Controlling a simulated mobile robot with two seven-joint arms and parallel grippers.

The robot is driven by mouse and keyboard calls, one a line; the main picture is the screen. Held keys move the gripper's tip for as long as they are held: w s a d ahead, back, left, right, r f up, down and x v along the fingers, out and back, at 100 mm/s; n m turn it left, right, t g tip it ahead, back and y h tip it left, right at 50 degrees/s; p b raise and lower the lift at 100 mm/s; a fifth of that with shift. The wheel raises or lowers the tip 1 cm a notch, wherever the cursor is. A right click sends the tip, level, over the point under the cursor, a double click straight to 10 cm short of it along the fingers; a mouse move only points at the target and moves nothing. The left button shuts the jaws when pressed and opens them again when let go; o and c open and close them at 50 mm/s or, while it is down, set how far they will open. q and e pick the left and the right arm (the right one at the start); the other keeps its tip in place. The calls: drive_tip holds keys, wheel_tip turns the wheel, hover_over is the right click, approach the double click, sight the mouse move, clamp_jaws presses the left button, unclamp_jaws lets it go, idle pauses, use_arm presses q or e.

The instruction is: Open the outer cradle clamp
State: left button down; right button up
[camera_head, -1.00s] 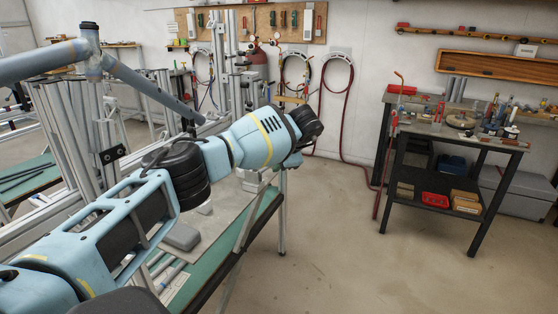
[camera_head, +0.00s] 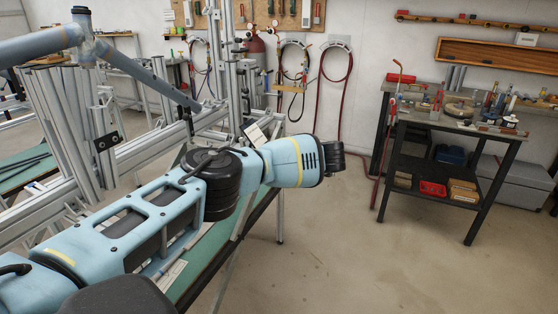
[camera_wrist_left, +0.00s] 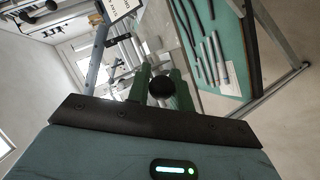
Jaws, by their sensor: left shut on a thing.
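In the left wrist view, the dark green fingers of my left gripper (camera_wrist_left: 161,84) are shut on a round black knob (camera_wrist_left: 161,89). The knob shows between the fingertips; whatever it is fixed to is hidden behind the fingers. I cannot tell whether the outer cradle clamp is open or closed. In the head view, my left arm crosses from lower left to the centre, and its gripper is hidden. The grey-blue bicycle frame tubes (camera_head: 140,75) run along the upper left above the aluminium jig (camera_head: 150,150). My right gripper is not in view.
A green-topped bench (camera_head: 205,262) lies under my left arm; several tubes (camera_wrist_left: 212,55) lie on it in the wrist view. A white label card (camera_head: 257,130) stands by the jig.

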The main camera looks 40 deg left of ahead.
use_arm(q)
drive_tip(key=shift+f, duration=0.1)
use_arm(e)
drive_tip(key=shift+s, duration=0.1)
use_arm(q)
drive_tip(key=c, duration=1.6)
unclamp_jaws()
drive_tip(key=shift+o, duration=0.5)
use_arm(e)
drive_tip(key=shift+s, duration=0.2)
use_arm(q)
drive_tip(key=shift+d, duration=0.1)
drive_tip(key=w+v, duration=0.1)
drive_tip(key=v, duration=0.6)
drive_tip(key=shift+s+d+p, duration=0.3)
drive_tip(key=shift+s+p, duration=0.05)
drive_tip(key=shift+s, duration=0.2)
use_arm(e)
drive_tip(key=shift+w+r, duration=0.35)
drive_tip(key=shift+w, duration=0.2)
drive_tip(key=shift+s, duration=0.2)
